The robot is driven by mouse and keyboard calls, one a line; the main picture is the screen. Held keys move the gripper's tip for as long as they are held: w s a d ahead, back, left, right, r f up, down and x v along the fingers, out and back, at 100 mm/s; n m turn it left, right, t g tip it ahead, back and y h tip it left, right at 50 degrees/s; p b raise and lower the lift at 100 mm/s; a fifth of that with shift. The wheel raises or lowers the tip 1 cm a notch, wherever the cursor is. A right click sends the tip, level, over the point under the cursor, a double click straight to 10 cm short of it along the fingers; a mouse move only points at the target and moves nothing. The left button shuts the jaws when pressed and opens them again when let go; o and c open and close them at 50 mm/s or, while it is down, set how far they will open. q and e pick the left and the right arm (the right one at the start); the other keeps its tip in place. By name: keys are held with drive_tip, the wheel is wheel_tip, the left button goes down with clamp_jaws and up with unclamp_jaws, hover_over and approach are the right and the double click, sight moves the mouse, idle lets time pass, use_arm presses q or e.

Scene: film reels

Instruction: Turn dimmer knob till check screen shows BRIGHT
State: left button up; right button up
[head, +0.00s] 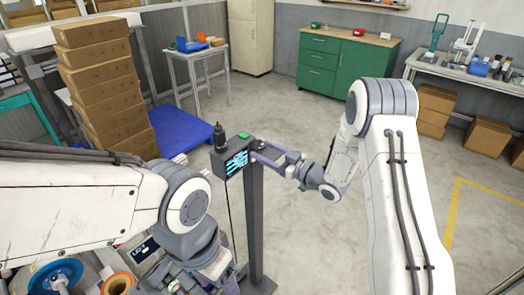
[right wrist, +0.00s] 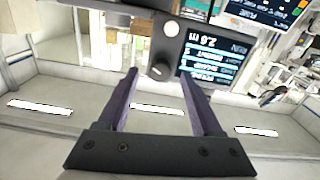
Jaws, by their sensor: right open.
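A dark control box (head: 219,160) with a lit text screen (head: 237,163) stands on a post. In the right wrist view the screen (right wrist: 201,65) appears upside down, its lines too small to read surely. Beside it is a small dark round knob (right wrist: 159,70) with a light mark. My right gripper (head: 258,155) is at the box's right side. Its purple fingers (right wrist: 160,88) are open, with the knob between their tips in the picture; I cannot tell whether they touch it. My left gripper (head: 205,277) is low at the left, its fingers unclear.
The post (head: 255,225) stands below the box. A black bottle-like item (head: 219,136) stands on top. Stacked cartons (head: 100,75) and a blue platform (head: 183,138) are behind at left. Reels (head: 55,277) lie at lower left. Open floor (head: 310,235) lies right of the post.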

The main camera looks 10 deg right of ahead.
drive_tip(key=b+v, duration=0.2)
drive_tip(key=v, duration=0.6)
drive_tip(key=shift+s+d, duration=0.25)
drive_tip(key=s+a+m+g+h, duration=0.2)
drive_tip(key=s+a+g+h, duration=0.15)
drive_tip(key=a+h, duration=0.45)
drive_tip(key=s+a+g+h, duration=0.1)
drive_tip(key=s+g, duration=0.8)
drive_tip(key=s, duration=2)
drive_tip(key=h, duration=0.2)
drive_tip(key=shift+s+r+m+h, duration=0.3)
drive_tip(key=shift+r+m+h, duration=0.1)
